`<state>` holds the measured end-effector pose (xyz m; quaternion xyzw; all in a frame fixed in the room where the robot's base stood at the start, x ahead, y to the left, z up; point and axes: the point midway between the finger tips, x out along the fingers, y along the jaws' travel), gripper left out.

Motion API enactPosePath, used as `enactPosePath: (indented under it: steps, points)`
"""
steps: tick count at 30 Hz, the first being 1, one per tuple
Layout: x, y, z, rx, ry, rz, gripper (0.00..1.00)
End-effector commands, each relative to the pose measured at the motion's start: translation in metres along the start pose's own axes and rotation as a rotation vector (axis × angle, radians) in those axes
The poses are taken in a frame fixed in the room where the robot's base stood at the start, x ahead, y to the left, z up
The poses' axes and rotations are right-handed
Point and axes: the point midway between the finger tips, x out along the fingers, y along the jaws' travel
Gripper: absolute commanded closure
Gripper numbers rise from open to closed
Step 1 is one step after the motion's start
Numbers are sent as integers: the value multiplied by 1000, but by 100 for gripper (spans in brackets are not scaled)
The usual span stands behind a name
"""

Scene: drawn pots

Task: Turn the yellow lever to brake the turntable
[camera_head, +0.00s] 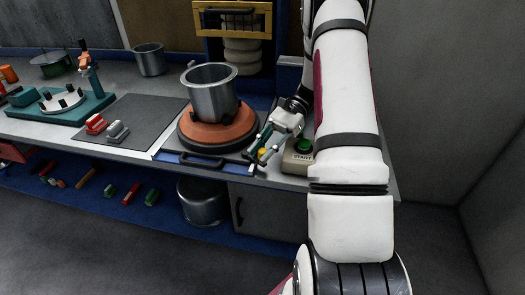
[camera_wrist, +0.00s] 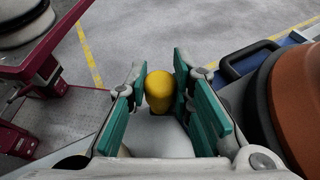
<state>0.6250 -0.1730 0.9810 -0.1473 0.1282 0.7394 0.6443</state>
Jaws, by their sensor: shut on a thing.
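The yellow lever (camera_head: 262,154) is at the front edge of the counter, right of the turntable; its rounded yellow knob (camera_wrist: 160,88) is between my teal finger pads in the wrist view. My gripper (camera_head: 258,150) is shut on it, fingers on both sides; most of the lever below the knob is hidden. The turntable (camera_head: 185,142) is a dark round base with a terracotta disc on top, and a grey metal pot (camera_head: 212,100) stands upright on it. The turntable's edge also shows at the right of the wrist view (camera_wrist: 262,95).
A box with a green START button (camera_head: 300,158) stands close right of my gripper. A dark handle (camera_head: 202,161) sticks out at the counter front. Red and grey blocks (camera_head: 96,124) lie on a dark mat at left. A yellow-framed shelf (camera_head: 233,18) is behind the pot.

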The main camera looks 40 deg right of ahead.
Motion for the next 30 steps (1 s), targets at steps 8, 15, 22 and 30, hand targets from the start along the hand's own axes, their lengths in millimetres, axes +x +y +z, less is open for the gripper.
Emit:
enactPosePath:
  steps: [8,15,22,30]
  points:
    - [0,1,0,2,0,0,58]
    - [-2,0,0,1,0,-1,58]
    - [-30,0,-2,2,3,-3,58]
    - [-85,0,-2,0,2,-3,58]
